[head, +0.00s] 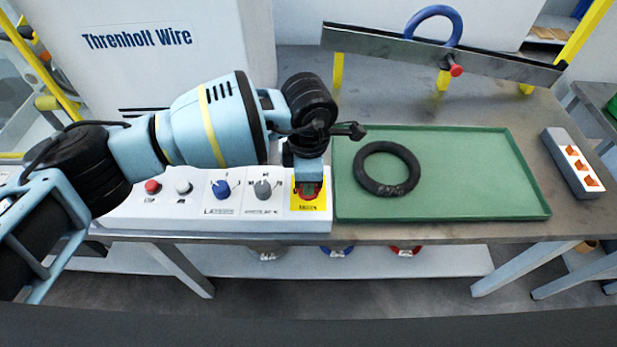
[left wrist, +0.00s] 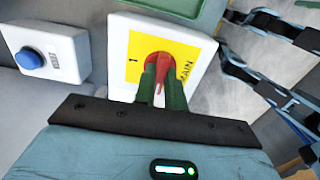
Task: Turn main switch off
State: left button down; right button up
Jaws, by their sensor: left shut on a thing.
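The main switch is a red rotary knob (left wrist: 158,62) on a yellow plate (left wrist: 133,62) marked MAIN, at the right end of the white control panel (head: 190,225). My left gripper (head: 308,188) is down over the knob in the head view and hides most of it. In the left wrist view its green fingers (left wrist: 161,85) are shut on the red knob, one on each side. The knob's pointer is partly covered by the fingers. My right gripper is not in view.
The panel also carries a red button (head: 152,187), a blue selector (head: 221,189) and a grey selector (head: 263,189). Right of it, a green tray (head: 460,180) holds a black-wrapped ring (head: 362,160).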

pick_arm(q)
jog(key=c, duration=1.5)
grip_release()
jog(key=shift+o, duration=0.2)
jog(key=shift+r, duration=0.1)
notch_tip(320, 180, up, 8)
jog(key=shift+f, duration=0.15)
